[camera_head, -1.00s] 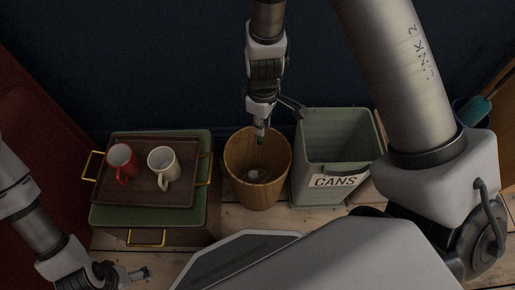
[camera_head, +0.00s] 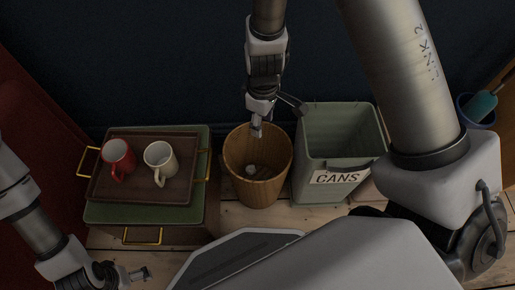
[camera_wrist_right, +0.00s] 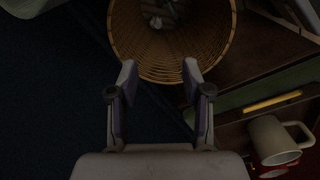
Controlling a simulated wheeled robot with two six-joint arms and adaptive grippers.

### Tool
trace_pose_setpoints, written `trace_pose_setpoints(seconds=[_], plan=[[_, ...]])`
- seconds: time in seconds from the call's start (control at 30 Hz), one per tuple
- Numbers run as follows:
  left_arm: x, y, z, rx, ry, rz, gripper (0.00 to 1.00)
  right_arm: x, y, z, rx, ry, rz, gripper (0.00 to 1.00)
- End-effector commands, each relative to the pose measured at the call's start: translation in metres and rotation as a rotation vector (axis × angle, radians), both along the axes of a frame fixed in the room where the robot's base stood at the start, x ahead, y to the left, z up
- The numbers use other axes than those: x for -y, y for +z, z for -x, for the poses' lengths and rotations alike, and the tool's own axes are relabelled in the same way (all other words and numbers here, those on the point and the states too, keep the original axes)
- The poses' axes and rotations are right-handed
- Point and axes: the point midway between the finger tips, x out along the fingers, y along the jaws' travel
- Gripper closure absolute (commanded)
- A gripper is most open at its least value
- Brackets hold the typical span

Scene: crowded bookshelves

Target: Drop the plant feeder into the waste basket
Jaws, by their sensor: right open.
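The wicker waste basket (camera_head: 257,190) stands on the wooden floor between the trays and the green can bin. My right gripper (camera_head: 257,128) hangs from above over the basket's back rim. In the right wrist view, my right gripper (camera_wrist_right: 160,68) has its fingers apart with nothing between them, and the basket (camera_wrist_right: 172,65) opens beyond the fingertips. Pale, small items (camera_wrist_right: 156,21) lie in the dim bottom of the basket; I cannot tell whether the plant feeder is among them. My left gripper (camera_head: 138,274) is low at the left, apart from everything; its finger gap is unclear.
A green bin labelled CANS (camera_head: 340,135) stands close to the basket's right. On the left, a brown tray (camera_head: 133,190) holding a red mug (camera_head: 118,157) and a cream mug (camera_head: 160,158) sits on a green tray (camera_head: 100,213). A blue container (camera_head: 465,115) is at far right.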

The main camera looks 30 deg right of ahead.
Motion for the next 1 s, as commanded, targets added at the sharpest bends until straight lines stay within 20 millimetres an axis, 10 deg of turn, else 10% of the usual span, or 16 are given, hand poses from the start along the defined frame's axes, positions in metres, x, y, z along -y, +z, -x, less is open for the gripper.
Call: trace_pose_setpoints(seconds=[0.43,1.0], plan=[[0.000,0.000,0.000,0.000,0.000,0.000,0.00,0.000,0.100,0.000,0.003,0.000,0.002,0.51],[0.000,0.000,0.000,0.000,0.000,0.000,0.00,0.000,0.107,0.000,0.000,0.000,0.001,0.51]])
